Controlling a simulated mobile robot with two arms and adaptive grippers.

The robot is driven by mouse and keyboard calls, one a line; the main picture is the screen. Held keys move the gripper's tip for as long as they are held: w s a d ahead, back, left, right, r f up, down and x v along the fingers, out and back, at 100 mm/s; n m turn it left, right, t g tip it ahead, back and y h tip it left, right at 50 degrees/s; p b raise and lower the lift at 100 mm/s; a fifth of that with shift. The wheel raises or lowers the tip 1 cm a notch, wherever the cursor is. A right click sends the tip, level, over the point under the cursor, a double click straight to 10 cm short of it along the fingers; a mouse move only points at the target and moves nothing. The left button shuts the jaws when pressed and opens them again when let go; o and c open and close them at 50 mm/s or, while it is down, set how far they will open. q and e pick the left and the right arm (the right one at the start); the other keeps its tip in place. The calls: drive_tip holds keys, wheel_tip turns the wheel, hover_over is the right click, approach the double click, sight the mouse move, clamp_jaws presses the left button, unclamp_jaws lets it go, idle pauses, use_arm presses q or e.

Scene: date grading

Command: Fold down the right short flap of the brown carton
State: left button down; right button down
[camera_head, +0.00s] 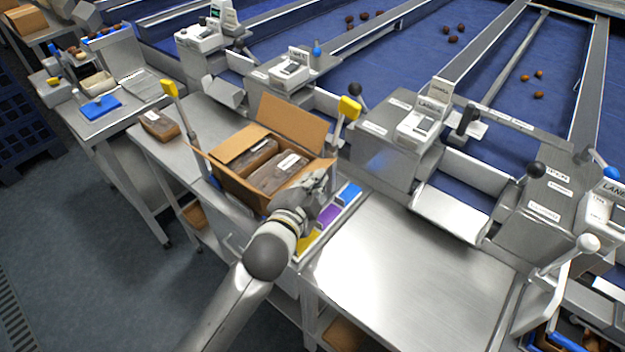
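The brown carton (240,192) stands on the bench at picture centre and holds dark packs (264,174) with white labels. Its back flap (291,122) stands up. Its left short flap (239,144) lies inward over the left end. The front flap is seen nearly edge-on. My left gripper (321,181) is at the carton's right end, beside or touching the right short flap, which is mostly hidden or hard to make out there. The gripper's fingers are small and blend with the arm, so their opening is unclear. My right gripper is out of view.
Yellow-topped posts (348,107) stand by the carton's back right and left. The steel table (405,265) on the right is clear. A dark pack (160,125) lies on the left bench.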

use_arm(q)
drive_tip(key=shift+r+p, duration=0.15)
drive_tip(key=shift+p, duration=0.3)
drive_tip(key=a+r+n+g+p, duration=0.1)
drive_tip(key=n+p, duration=0.1)
drive_tip(key=p, duration=0.2)
drive_tip(key=w+a+r+n+g+h+p, duration=0.1)
drive_tip(key=p, duration=0.3)
drive_tip(key=shift+w+r+n+p, duration=0.15)
drive_tip(key=shift+n+p, duration=0.15)
drive_tip(key=shift+n, duration=0.1)
drive_tip(key=shift+w+a+n+g+h+p, duration=0.35)
drive_tip(key=shift+n+p, duration=0.25)
drive_tip(key=shift+p, duration=0.25)
drive_tip(key=c, duration=2.1)
unclamp_jaws()
drive_tip(key=o, duration=0.4)
drive_tip(key=shift+s, duration=0.1)
